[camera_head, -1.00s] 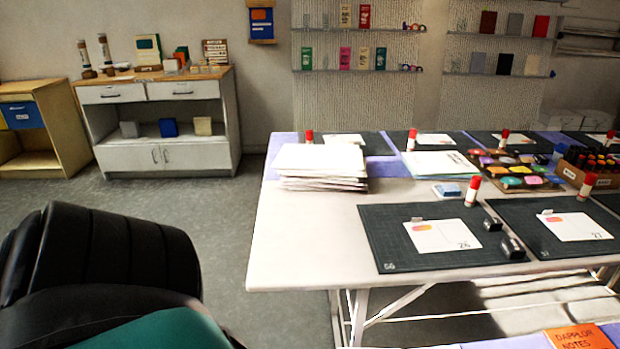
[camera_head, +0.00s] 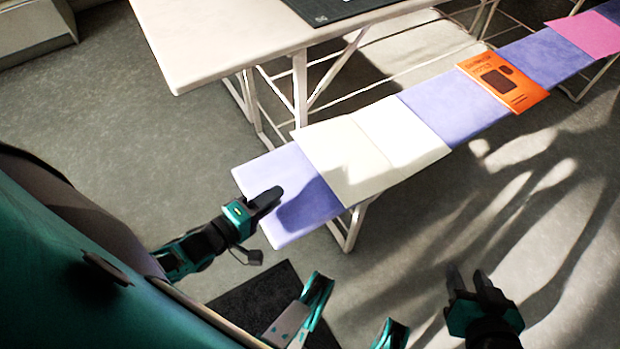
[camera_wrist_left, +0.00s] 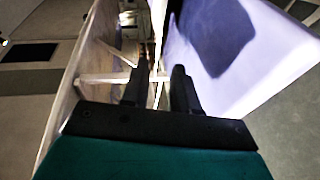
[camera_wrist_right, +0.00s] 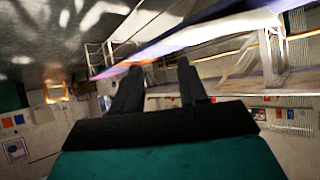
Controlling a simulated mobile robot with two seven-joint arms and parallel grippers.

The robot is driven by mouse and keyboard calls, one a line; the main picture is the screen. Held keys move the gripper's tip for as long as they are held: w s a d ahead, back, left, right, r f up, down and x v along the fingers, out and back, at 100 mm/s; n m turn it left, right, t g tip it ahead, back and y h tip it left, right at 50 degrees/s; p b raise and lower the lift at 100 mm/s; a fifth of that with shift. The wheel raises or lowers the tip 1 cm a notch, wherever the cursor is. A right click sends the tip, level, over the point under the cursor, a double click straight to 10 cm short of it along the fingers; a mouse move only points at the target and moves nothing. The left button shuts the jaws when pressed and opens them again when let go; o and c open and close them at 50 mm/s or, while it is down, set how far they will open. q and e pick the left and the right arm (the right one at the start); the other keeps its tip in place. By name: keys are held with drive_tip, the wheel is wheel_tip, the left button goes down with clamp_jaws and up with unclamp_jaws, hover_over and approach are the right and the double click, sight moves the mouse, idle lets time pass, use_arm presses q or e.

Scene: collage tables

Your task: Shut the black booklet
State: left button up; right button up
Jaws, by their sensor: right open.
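An open booklet with blank cream pages lies on the lavender bench (camera_head: 305,210); its left page (camera_head: 345,160) and right page (camera_head: 405,132) both lie flat. Its cover colour is hidden, so I cannot tell whether it is black. My left gripper (camera_head: 272,197) is over the near left end of the bench, left of the booklet and apart from it. In the left wrist view its fingers (camera_wrist_left: 158,85) stand apart with nothing held. My right gripper (camera_head: 467,280) is open and empty over the floor, right of and nearer than the booklet.
An orange booklet (camera_head: 503,80) and a pink one (camera_head: 590,35) lie farther along the bench. A white table (camera_head: 215,40) with a dark mat (camera_head: 335,8) stands behind the bench.

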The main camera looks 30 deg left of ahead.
use_arm(q)
drive_tip(key=shift+a+f, duration=0.25)
drive_tip(key=shift+w+n, duration=0.3)
drive_tip(key=b+x, duration=0.3)
drive_tip(key=x, duration=0.7)
drive_tip(key=shift+w+d+b, duration=0.25)
drive_tip(key=shift+w+b, duration=0.05)
drive_tip(key=shift+x, duration=0.75)
use_arm(e)
drive_tip(key=shift+w+a+f, duration=0.2)
drive_tip(key=shift+a+f, duration=0.5)
drive_tip(key=shift+f, duration=0.35)
use_arm(q)
clamp_jaws()
use_arm(e)
drive_tip(key=shift+d+y, duration=0.15)
drive_tip(key=shift+y, duration=0.15)
